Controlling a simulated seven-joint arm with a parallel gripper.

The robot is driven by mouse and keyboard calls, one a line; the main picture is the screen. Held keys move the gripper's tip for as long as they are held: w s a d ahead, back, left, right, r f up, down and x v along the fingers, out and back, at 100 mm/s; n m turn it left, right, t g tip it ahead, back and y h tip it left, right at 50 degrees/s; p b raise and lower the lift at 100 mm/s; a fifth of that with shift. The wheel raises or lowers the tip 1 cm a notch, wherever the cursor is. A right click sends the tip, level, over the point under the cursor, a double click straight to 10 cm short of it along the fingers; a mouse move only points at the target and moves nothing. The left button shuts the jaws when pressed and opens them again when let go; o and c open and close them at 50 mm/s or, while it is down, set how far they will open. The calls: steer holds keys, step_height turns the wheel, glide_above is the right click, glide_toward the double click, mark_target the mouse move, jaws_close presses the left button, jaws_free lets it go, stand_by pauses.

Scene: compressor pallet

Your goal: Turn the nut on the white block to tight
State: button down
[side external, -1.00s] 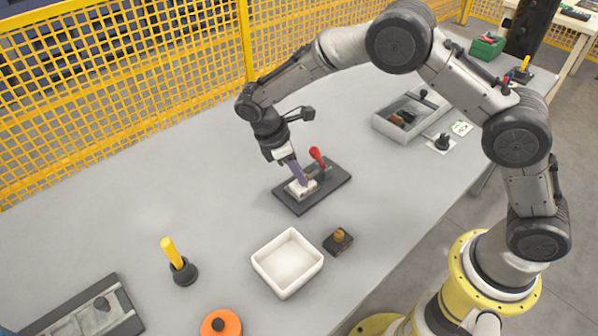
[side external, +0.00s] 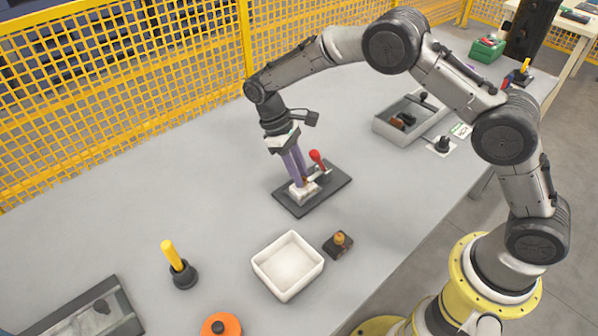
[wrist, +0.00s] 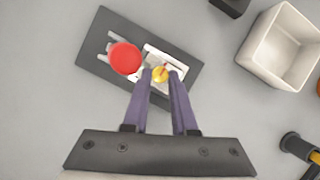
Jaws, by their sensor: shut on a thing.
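The white block (side external: 304,194) sits on a dark plate (side external: 335,189) near the middle of the table. It also shows in the wrist view (wrist: 150,52). The brass-yellow nut (wrist: 160,75) is on the block, between the tips of my two purple fingers. My gripper (side external: 303,182) points down at the block and is shut on the nut; its fingertips also show in the wrist view (wrist: 161,73). A red-knobbed lever (wrist: 125,58) stands on the same plate, close beside the fingers. The nut is mostly hidden by the fingers in the side view.
A white square bin (side external: 287,264) and a small dark block with an orange knob (side external: 338,243) stand in front of the plate. A grey tray (side external: 409,121) is behind to the right. A yellow-handled tool (side external: 176,262) stands at left. The table left of the plate is clear.

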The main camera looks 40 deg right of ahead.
stand_by(0.5)
steer(key=c, duration=0.7)
jaws_free()
steer(key=v, duration=1.3)
steer(key=shift+d+r, duration=0.1)
steer(key=shift+r, duration=0.35)
